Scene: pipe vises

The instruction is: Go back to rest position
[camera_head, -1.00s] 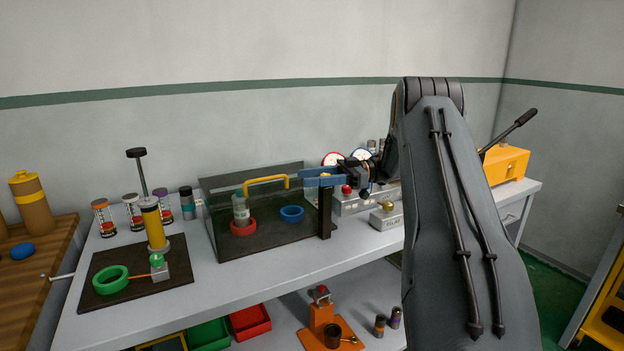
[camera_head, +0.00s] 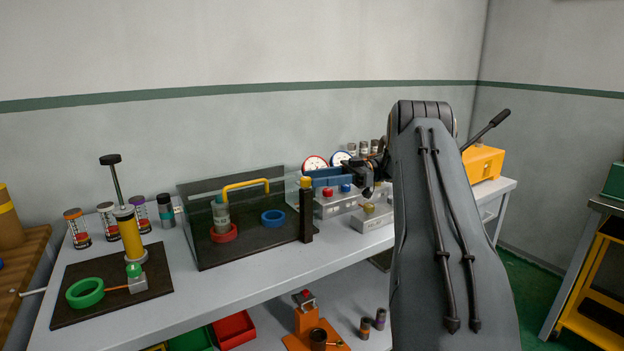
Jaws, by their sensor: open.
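My gripper (camera_head: 309,181) is at the end of my arm in the middle of the head view. Its blue fingers point left, and it looks empty. The fingertips show near the top of a dark post with a yellow cap (camera_head: 306,212), at the right front corner of a clear box (camera_head: 243,250). I cannot tell whether they touch it. The box has a yellow handle (camera_head: 246,184) and holds a red ring (camera_head: 224,234), with a grey-green cylinder in it, and a blue ring (camera_head: 273,217).
A yellow hand pump (camera_head: 131,235) and a green ring (camera_head: 85,293) stand on a dark mat at left. Gauges and a grey control box (camera_head: 338,203) lie behind my gripper. A yellow lever machine (camera_head: 483,163) is at right. An orange vise (camera_head: 308,325) is on the lower shelf.

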